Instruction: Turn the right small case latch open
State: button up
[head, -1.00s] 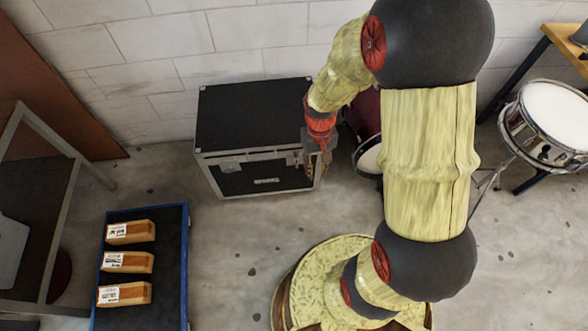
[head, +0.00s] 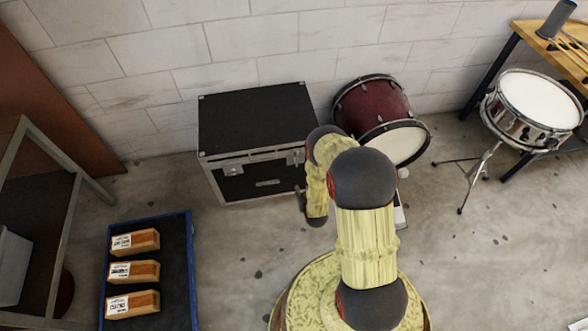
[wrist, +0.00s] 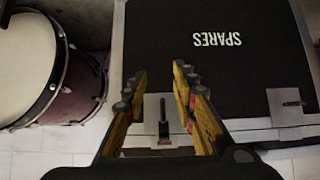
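The small case (head: 255,125) is black with silver edges and stands on the floor against the wall in the head view. In the wrist view its front (wrist: 225,70) appears upside down, lettered SPARES. The right latch (wrist: 163,108) is a pale plate with a dark lever standing along the picture's vertical. My gripper (wrist: 160,76) is open, its two yellow-and-black fingers on either side of this latch. I cannot tell whether they touch it. The left latch (wrist: 290,103) shows a lever lying crosswise. In the head view my arm hides most of the gripper.
A dark red drum (head: 375,108) stands close to the right of the case. A snare drum (head: 538,102) on a stand is farther right. A blue-edged tray (head: 190,250) with labelled boxes (head: 134,272) lies at the lower left.

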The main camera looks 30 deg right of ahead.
aim_at(297, 162)
jog(key=w+d+r+t+h, duration=0.1)
jog(key=w+r+t, duration=0.2)
jog(key=w+r, duration=0.3)
jog(key=b+x, duration=0.1)
jog(key=x, duration=0.1)
jog(key=b+x, duration=0.1)
jog(key=x, duration=0.1)
jog(key=b+x, duration=0.1)
jog(key=x, duration=0.1)
jog(key=shift+w+d+r, duration=0.3)
jog(key=shift+w, duration=0.1)
jog(key=shift+c, duration=1.2)
jog(key=c, duration=0.4)
grip_shut()
